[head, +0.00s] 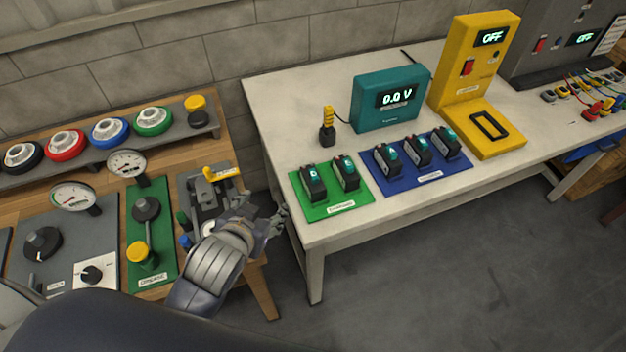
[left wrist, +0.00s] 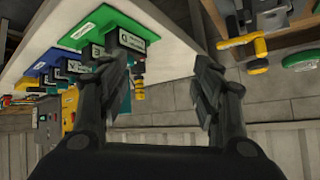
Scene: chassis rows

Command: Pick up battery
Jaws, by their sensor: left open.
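Several black batteries with teal tops stand on the white table. Two of them, a left battery (head: 313,182) and a right battery (head: 345,173), are on the green mat (head: 327,212). The others, such as one battery (head: 387,159), stand on the blue mat (head: 400,186). My left gripper (head: 281,218) is at the table's left edge, to the left of the green mat and apart from the batteries. In the left wrist view, my left gripper (left wrist: 165,85) is open with nothing between its fingers. My right gripper is not in view.
A teal meter (head: 390,98) reading 0.0 V and a black-and-yellow probe (head: 327,127) stand behind the mats. A yellow station (head: 474,60) reads OFF. A wooden bench (head: 228,150) with gauges and knobs is at the left, with a gap before the white table (head: 290,100).

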